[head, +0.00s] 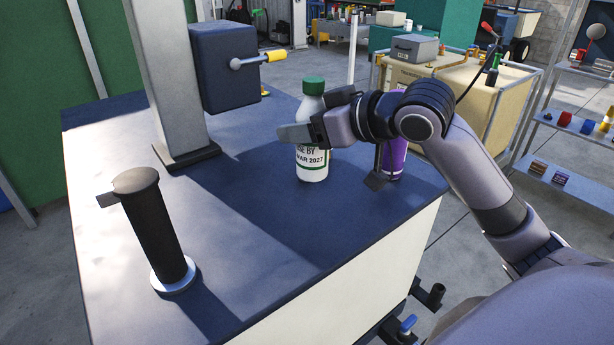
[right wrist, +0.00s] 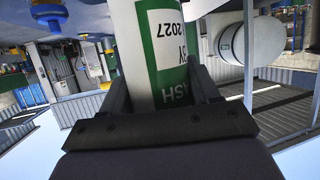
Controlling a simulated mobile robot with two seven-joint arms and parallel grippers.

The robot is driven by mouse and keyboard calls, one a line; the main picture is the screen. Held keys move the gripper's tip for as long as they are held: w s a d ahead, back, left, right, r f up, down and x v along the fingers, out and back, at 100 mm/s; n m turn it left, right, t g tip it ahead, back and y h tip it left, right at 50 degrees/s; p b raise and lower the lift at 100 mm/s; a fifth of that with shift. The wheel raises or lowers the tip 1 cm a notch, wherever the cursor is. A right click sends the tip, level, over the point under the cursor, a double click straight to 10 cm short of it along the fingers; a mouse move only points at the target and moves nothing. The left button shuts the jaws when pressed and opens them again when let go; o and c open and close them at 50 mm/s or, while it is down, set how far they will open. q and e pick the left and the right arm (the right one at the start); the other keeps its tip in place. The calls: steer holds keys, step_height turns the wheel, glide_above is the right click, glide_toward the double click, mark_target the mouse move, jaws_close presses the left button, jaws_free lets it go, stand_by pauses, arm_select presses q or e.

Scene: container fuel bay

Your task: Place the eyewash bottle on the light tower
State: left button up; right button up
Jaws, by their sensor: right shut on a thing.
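The eyewash bottle (head: 312,168) is white with a green cap and a printed label. It is upright over the dark blue top of the light tower (head: 262,225), on the near side of the grey mast (head: 172,70). I cannot tell whether its base touches the top. My right gripper (head: 312,125) reaches in from the right and is shut around the bottle's middle. In the right wrist view the bottle (right wrist: 162,40) sits between both fingers, its lettering upside down. My left gripper is not in view.
A purple container (head: 394,158) stands on the tower top behind my right gripper. A black pipe (head: 155,230) rises at the front left, and a blue box with a yellow-handled lever (head: 225,65) is on the mast. The front middle of the top is clear.

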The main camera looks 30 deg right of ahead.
mark_target(325, 174)
step_height(325, 174, down, 9)
steer(key=shift+b, duration=0.6)
steer(key=shift+f, duration=0.15)
steer(key=o, duration=1.2)
steer(key=shift+o, duration=0.2)
steer(key=b+v, duration=0.1)
steer(key=v, duration=0.8)
steer(key=shift+s, duration=0.1)
steer(key=p+v, duration=0.3)
steer(key=p, duration=0.3)
